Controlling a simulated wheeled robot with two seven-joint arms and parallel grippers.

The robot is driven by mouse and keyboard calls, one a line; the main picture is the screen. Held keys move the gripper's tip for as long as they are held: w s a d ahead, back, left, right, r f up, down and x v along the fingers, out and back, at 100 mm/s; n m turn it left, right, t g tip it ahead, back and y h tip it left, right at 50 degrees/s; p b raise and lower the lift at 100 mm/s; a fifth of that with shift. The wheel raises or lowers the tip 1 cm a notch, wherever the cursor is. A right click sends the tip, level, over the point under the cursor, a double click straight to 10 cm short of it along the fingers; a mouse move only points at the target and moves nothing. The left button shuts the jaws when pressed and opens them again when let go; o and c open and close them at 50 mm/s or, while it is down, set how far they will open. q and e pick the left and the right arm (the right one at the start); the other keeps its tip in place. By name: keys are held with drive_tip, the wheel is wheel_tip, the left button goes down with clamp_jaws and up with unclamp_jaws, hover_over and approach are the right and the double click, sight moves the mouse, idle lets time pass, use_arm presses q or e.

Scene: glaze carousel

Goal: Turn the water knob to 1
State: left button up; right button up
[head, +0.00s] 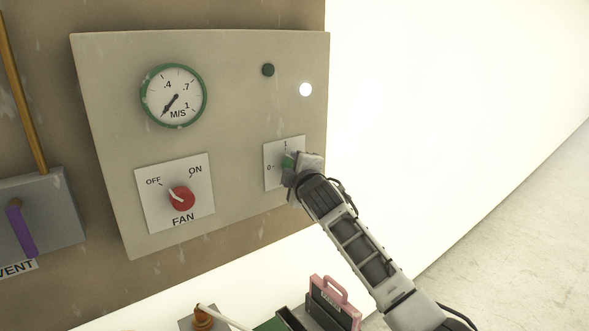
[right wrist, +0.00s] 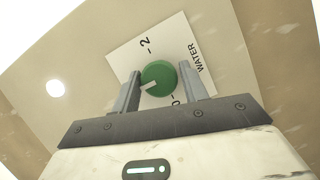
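The green water knob (right wrist: 160,74) sits on a white plate (right wrist: 124,62) marked WATER in the right wrist view. Its pale pointer aims left, away from the WATER label and about midway between the 0 and 2 marks. The 1 mark is hidden there behind a finger. In the head view the knob (head: 288,162) shows beside the 0 and 1 marks, partly covered by my gripper. My right gripper (right wrist: 159,70) has one finger on each side of the knob and appears closed on it; it also shows in the head view (head: 293,172). My left gripper is out of view.
The panel (head: 230,140) also bears a red fan knob (head: 182,199), a green-rimmed gauge (head: 174,96), a dark lamp (head: 268,70) and a lit white lamp (head: 306,89). A purple vent lever (head: 20,228) is at left. A pink-handled item (head: 335,293) stands below my right arm.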

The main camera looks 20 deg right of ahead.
drive_tip(key=shift+o, duration=0.9)
drive_tip(key=s+r+b, duration=0.1)
drive_tip(key=s+b, duration=0.1)
drive_tip(key=s, duration=1.4)
drive_tip(key=shift+a+r, duration=0.25)
drive_tip(key=shift+r, duration=0.05)
drive_tip(key=s+a+f+m+g+y, duration=0.1)
drive_tip(key=s+a+f+m+g, duration=0.15)
drive_tip(key=f, duration=0.75)
drive_tip(key=s+a+f+m+g+y, duration=0.15)
drive_tip(key=s+f, duration=0.25)
drive_tip(key=f, duration=0.5)
drive_tip(key=s+f+m+g, duration=0.2)
drive_tip(key=s+f+m, duration=0.6)
drive_tip(key=s+f, duration=1)
drive_tip(key=shift+s+a+g+y, duration=0.3)
drive_tip(key=shift+s+a+y, duration=0.15)
drive_tip(key=shift+s, duration=0.35)
